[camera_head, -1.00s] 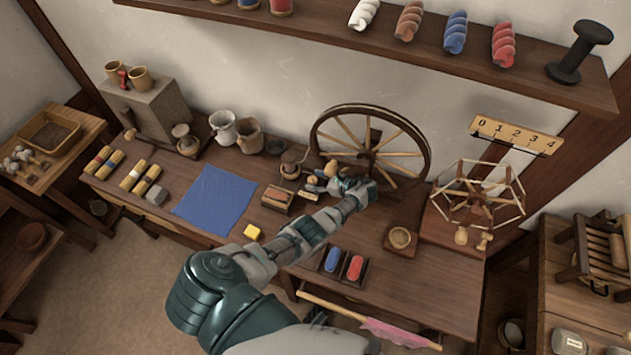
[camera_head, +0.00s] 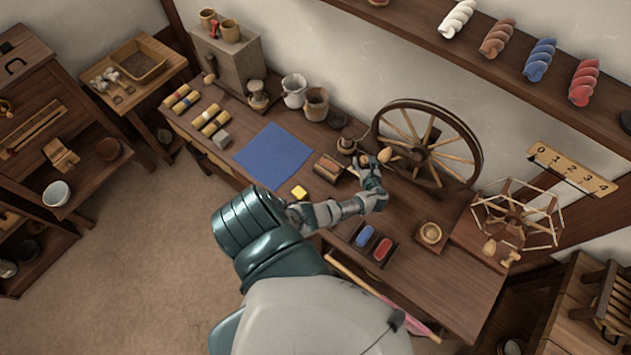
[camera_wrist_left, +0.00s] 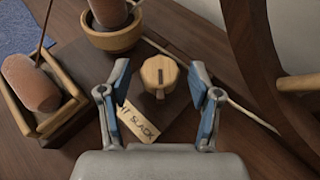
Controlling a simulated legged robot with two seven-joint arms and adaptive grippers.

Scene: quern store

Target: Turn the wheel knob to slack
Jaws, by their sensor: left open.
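The spinning wheel (camera_head: 470,146) stands at the back of the wooden table. My left gripper (camera_head: 370,167) is open over the knob. In the left wrist view its fingers (camera_wrist_left: 160,80) stand on either side of the knob, with gaps showing. My right gripper is in neither view.
A bowl with a brown piece (camera_wrist_left: 112,38) and a wooden box with a brown roll (camera_wrist_left: 30,82) lie close to the knob. A skein winder (camera_head: 518,215) stands right.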

